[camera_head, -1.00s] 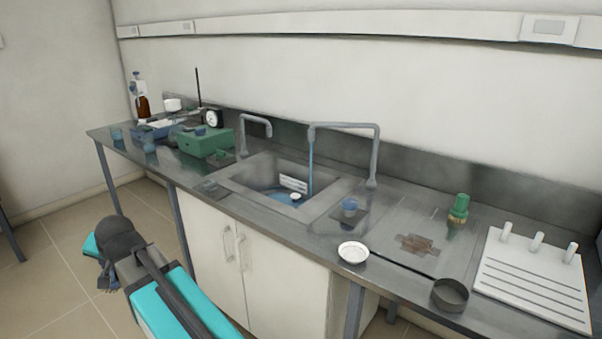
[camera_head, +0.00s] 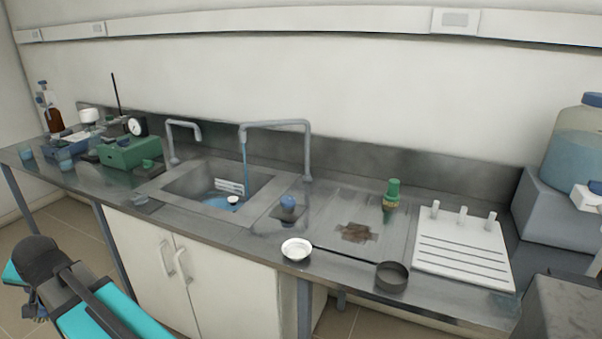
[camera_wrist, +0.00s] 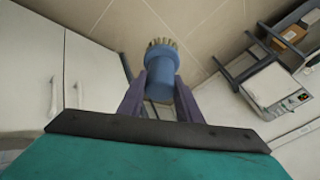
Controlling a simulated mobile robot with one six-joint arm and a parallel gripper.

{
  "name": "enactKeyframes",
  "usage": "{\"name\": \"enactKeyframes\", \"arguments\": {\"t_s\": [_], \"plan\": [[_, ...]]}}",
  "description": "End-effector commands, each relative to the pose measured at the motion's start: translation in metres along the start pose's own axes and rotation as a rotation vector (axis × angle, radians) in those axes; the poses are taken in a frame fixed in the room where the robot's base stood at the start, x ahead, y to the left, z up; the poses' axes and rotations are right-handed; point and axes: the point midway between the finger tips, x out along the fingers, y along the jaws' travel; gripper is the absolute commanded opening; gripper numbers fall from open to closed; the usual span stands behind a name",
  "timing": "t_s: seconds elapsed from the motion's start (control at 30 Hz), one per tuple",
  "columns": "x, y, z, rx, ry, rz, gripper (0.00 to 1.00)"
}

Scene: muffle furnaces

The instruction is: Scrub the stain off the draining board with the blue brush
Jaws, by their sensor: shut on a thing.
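The blue brush (camera_wrist: 160,78) shows in the wrist view, with a blue round body and tan bristles at its far end. My gripper (camera_wrist: 160,92) is shut on it, one finger on each side. In the head view the gripper end of my arm is at the lower left, over the floor in front of the counter, mostly hidden by my arm. The draining board (camera_head: 330,208) is the ridged steel area right of the sink. A brown, patchy stain (camera_head: 356,233) lies on it, apart from my gripper.
A green-topped item (camera_head: 391,195) stands behind the stain. A white pegged board (camera_head: 465,252), a dark round pan (camera_head: 392,278) and a white dish (camera_head: 296,249) lie near it. The sink (camera_head: 190,186) with its tall tap (camera_head: 308,150) is to the left.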

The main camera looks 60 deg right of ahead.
Motion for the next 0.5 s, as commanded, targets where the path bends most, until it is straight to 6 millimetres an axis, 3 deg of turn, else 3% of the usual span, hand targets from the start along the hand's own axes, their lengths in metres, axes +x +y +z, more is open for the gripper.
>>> {"name": "enactKeyframes", "arguments": {"t_s": [0.17, 0.5], "plan": [[-0.009, 0.030, -0.044, 0.057, 0.026, 0.060, 0.03], [-0.035, 0.118, -0.133, 0.197, 0.078, 0.206, 0.03]]}}
